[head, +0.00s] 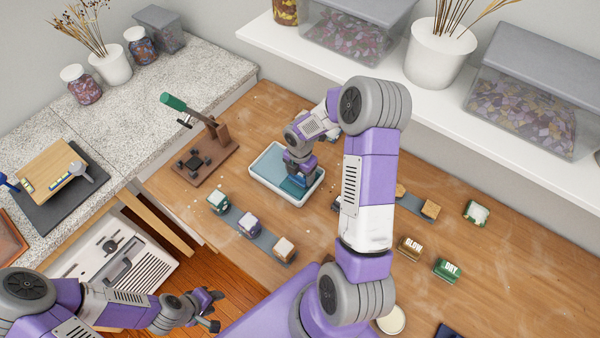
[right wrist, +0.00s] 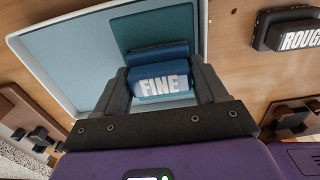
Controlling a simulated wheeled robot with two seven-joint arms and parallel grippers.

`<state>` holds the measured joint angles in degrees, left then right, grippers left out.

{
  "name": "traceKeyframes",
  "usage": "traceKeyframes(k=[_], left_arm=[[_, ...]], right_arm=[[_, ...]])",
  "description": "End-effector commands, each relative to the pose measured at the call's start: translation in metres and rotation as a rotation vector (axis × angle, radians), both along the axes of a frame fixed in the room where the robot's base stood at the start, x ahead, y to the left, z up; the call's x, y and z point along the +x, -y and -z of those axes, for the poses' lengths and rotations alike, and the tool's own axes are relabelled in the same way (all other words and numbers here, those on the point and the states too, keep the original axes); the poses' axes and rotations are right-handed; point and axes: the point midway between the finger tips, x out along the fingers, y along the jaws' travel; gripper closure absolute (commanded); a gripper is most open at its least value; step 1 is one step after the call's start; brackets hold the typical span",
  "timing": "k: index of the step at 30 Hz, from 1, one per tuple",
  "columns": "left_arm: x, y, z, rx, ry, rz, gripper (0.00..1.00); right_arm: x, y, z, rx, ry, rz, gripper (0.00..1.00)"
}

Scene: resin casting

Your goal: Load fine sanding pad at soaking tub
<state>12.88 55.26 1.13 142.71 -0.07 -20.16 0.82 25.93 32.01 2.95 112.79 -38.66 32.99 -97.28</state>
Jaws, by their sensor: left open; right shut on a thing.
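The soaking tub (head: 256,176) is a shallow white-rimmed tray with a pale blue inside, in the middle of the table. It also shows in the right wrist view (right wrist: 28,57). My right gripper (head: 297,179) reaches down over the tub's near right part. It is shut on the fine sanding pad (right wrist: 160,84), a dark blue block labelled FINE, held between both fingers. A darker teal square (right wrist: 150,32) lies behind the pad, within the tub. I cannot tell whether the pad touches the tub's floor. My left gripper (head: 212,311) is open and empty, low at the left.
A ROUGH block (right wrist: 295,36) sits right of the tub. A strip with several small blocks (head: 248,224) lies at the near left. A brown press with a green handle (head: 205,155) stands left of the tub. GLOW (head: 410,245) and DRY (head: 447,269) blocks are at the right.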

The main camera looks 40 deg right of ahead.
Motion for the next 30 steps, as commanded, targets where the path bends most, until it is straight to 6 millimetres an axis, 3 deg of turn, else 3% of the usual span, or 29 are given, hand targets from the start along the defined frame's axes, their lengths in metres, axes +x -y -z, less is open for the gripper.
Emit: traceKeyframes(k=[5, 30], left_arm=[[0.0, 0.0, -0.006, 0.0, 0.0, 0.0, 0.57], [0.0, 0.0, -0.064, 0.0, 0.0, 0.0, 0.57]], right_arm=[[-0.001, -0.001, -0.006, 0.002, -0.004, -0.001, 0.53], [-0.001, 0.0, -0.071, 0.001, -0.001, -0.001, 0.53]])
